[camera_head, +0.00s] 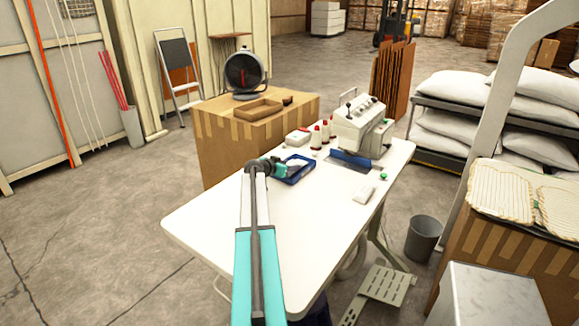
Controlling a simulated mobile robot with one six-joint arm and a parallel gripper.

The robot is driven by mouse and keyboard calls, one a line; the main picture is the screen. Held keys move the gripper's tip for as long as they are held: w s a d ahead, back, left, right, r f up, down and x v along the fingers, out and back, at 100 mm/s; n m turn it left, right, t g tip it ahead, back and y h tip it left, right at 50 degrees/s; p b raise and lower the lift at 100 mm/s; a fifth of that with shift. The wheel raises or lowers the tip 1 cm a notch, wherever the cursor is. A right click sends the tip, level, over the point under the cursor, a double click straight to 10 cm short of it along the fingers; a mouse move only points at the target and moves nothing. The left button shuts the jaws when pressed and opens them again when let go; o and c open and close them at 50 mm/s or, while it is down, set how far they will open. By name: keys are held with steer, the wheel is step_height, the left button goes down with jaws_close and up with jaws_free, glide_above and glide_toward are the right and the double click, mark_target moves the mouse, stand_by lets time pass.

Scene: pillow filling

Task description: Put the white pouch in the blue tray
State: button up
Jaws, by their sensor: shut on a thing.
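The blue tray (298,177) lies on the white table, left of the sewing machine. My gripper (284,168) reaches in from the left, at the tray's left side. It is shut on a small white thing (294,164) that looks like the white pouch, at or over the tray. My gripper partly hides it and the tray's left part. I cannot tell whether the pouch touches the tray floor. Another flat white item (364,193) lies on the table to the right.
The white table (240,215) is clear in front. A sewing machine (362,130), red-and-white spools (320,138) and a white-and-red box (297,137) stand behind and right of the tray. A large carton (225,150) stands beyond the table; a grey bin (423,238) is to its right.

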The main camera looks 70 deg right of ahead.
steer(key=shift+f, duration=0.5)
steer(key=shift+f, duration=0.1)
steer(key=o, duration=1.1)
steer(key=shift+b+v, duration=1.85)
steer(key=shift+v, duration=4.25)
steer(key=shift+d, duration=0.1)
